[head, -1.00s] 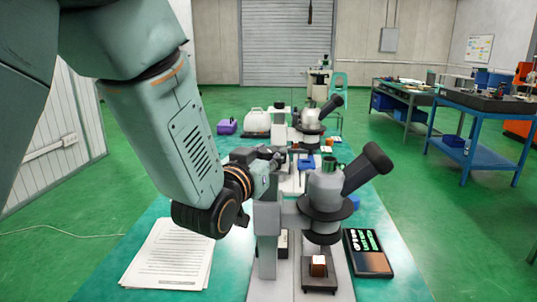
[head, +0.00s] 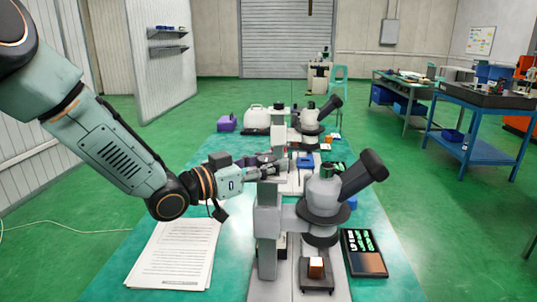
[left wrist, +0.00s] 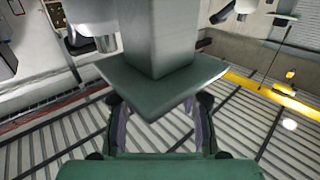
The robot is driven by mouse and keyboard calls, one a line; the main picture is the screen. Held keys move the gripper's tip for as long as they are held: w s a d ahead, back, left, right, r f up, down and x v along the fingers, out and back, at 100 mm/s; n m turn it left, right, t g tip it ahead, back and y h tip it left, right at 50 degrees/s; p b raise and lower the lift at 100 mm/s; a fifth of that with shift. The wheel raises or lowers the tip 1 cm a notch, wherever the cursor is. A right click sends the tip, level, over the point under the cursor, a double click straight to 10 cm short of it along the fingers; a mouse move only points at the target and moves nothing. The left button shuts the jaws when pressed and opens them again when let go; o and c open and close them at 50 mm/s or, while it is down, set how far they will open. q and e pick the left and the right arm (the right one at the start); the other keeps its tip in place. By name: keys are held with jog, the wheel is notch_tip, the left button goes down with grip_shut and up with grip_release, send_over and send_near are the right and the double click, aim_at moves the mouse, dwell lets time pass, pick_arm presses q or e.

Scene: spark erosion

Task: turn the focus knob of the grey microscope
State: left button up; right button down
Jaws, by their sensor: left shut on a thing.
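The grey microscope (head: 322,195) stands on the near half of the turquoise table, its dark eyepiece tube tilted up to the right. Its upright column (head: 267,222) is on the left. I cannot make out its focus knob. My left gripper (head: 276,170) comes in from the left, just beyond the top of the column. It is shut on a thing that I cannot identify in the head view. In the left wrist view its fingers (left wrist: 160,125) lie either side of the lower corner of a dark green block (left wrist: 160,88) with a grey post. My right gripper is not in view.
A second microscope (head: 309,123) stands farther back on the table. A paper stack (head: 176,254) lies at the left, a dark panel with green markings (head: 365,252) at the right. Green floor surrounds the table.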

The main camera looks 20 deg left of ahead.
pick_arm(q)
jog(key=m+g+h, duration=0.1)
jog(key=m+g+h+p, duration=0.2)
jog(key=shift+w+a+r+h, duration=0.1)
jog(key=shift+r+h, duration=0.15)
jog(key=shift+h, duration=0.05)
jog(key=m+g+h+p, duration=0.1)
jog(key=m+g+h, duration=0.1)
jog(key=g, duration=0.1)
jog(key=shift+f+m+g+p, duration=0.1)
jog(key=shift+m+g+p, duration=0.2)
jog(key=shift+m+p, duration=0.1)
jog(key=m+g+h, duration=0.1)
jog(key=m+g, duration=0.1)
jog(key=g, duration=0.1)
jog(key=shift+f+h, duration=0.1)
jog(key=shift+h, duration=0.2)
jog(key=shift+m+g+h+b, duration=0.35)
jog(key=shift+m+g, duration=0.35)
jog(key=shift+g, duration=0.4)
jog(key=shift+r+m+g, duration=0.25)
jog(key=shift+m+g, duration=0.15)
jog(key=shift+g, duration=0.1)
jog(key=o, duration=1.2)
jog(key=shift+f, duration=0.1)
jog(key=shift+c, duration=0.2)
jog(key=shift+o, duration=0.2)
